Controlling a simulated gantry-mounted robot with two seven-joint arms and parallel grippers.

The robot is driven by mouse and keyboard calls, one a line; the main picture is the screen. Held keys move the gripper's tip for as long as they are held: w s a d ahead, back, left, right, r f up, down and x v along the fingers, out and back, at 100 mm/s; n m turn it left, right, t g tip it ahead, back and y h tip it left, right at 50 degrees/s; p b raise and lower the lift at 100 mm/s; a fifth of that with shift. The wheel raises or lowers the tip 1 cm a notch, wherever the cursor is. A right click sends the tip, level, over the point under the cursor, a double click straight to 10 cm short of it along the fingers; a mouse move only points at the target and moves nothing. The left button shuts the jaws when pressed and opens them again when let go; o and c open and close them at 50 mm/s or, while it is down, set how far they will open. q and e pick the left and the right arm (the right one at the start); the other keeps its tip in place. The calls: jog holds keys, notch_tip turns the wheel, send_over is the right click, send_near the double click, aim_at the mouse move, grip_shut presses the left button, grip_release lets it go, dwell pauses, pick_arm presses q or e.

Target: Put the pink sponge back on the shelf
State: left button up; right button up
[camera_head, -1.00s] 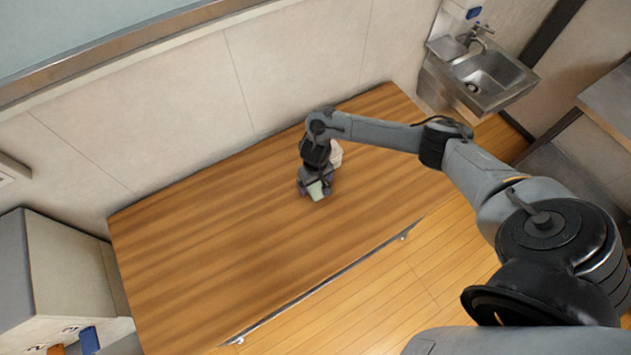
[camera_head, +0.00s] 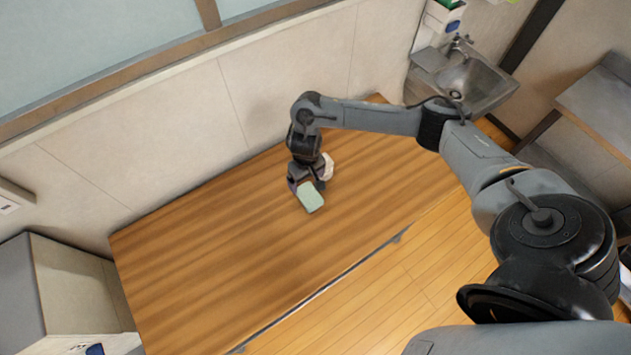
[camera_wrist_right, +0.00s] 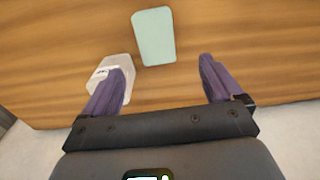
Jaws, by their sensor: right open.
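No pink sponge shows in these frames. A flat pale green block (camera_head: 311,198) lies on the wooden table; it also shows in the right wrist view (camera_wrist_right: 154,36), ahead of the fingertips. My right gripper (camera_head: 306,181) is open, with purple fingers (camera_wrist_right: 162,70) and only table between them. In the head view it is on the wall side of the green block. A white object (camera_head: 327,167) stands close beside this gripper; in the wrist view (camera_wrist_right: 106,70) the left finger partly covers it. My left gripper is out of view. No shelf can be made out.
The wooden table (camera_head: 200,250) is bare on its left side. A pale wall (camera_head: 170,130) runs along its back edge. A steel sink (camera_head: 470,85) is at the upper right, and a grey cabinet (camera_head: 75,285) stands at the lower left.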

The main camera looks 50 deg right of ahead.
jog(key=a+f+n+t+y, duration=0.2)
jog(key=a+n, duration=0.2)
jog(key=a, duration=0.8)
jog(key=s+a+r+n+t+y, duration=0.1)
jog(key=a+r+n+t, duration=0.1)
jog(key=a, duration=0.4)
jog(key=s+a+r+n+t+y, duration=0.1)
jog(key=s+a+r+t, duration=0.1)
jog(key=a, duration=0.5)
jog(key=shift+h, duration=0.7)
jog(key=v, duration=0.4)
jog(key=shift+s+d+f, duration=0.1)
jog(key=shift+s+d, duration=0.1)
jog(key=shift+o, duration=0.6)
jog(key=s+d+r+m+g+h, duration=0.1)
jog(key=s+d+g+h, duration=0.1)
jog(key=s+d, duration=0.9)
jog(key=shift+s+r+m+g, duration=0.3)
jog(key=shift+s+r, duration=0.05)
jog(key=shift+s, duration=0.3)
